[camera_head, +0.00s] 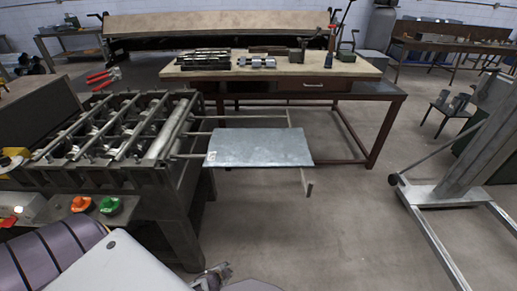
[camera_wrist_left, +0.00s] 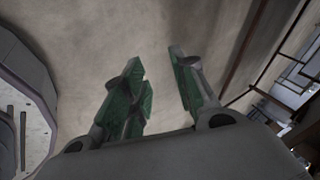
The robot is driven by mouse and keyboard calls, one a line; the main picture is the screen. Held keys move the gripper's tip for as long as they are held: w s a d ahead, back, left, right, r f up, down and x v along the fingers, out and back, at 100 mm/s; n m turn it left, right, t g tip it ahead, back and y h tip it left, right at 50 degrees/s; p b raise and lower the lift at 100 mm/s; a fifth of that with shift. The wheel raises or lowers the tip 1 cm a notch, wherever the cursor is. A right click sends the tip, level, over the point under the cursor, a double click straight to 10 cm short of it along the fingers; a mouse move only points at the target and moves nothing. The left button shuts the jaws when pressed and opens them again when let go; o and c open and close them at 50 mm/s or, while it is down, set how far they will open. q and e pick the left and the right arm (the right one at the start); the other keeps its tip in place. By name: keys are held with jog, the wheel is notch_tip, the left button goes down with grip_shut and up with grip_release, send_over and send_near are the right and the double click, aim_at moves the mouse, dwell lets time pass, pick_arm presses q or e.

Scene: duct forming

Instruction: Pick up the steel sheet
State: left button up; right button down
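The steel sheet (camera_head: 258,148) is a flat grey rectangle. It lies on thin rails that stick out to the right of the forming machine (camera_head: 110,140). My left gripper (camera_head: 218,274) shows only in part at the bottom edge of the head view, below and nearer than the sheet and apart from it. In the left wrist view the left gripper's (camera_wrist_left: 160,82) two green-padded fingers stand apart with nothing between them. The sheet is not seen in the left wrist view. My right gripper is in neither view.
A wooden-topped workbench (camera_head: 345,66) with tools stands behind the sheet. A wheeled metal stand (camera_head: 440,190) is at the right. Green and orange buttons (camera_head: 109,205) sit on the machine's near side. The floor right of and in front of the sheet is clear.

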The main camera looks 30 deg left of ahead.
pick_arm(q)
jog(key=w+d+r+m+t+y+b, duration=0.1)
jog(key=w+r+m+t, duration=0.35)
jog(key=w+r, duration=1.25)
notch_tip(320, 180, up, 25)
jog(key=w+t+y, duration=0.2)
jog(key=t+y, duration=0.2)
jog(key=t, duration=0.1)
jog(key=shift+w+d+f+b, duration=0.15)
jog(key=shift+w+d+b, duration=0.05)
jog(key=shift+d+b, duration=0.15)
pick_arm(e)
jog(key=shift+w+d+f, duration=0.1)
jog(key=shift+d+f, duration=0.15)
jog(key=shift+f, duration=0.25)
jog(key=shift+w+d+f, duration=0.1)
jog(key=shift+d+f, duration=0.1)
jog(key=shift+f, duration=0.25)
pick_arm(q)
jog(key=shift+w+m+t, duration=0.1)
jog(key=shift+m+t, duration=0.15)
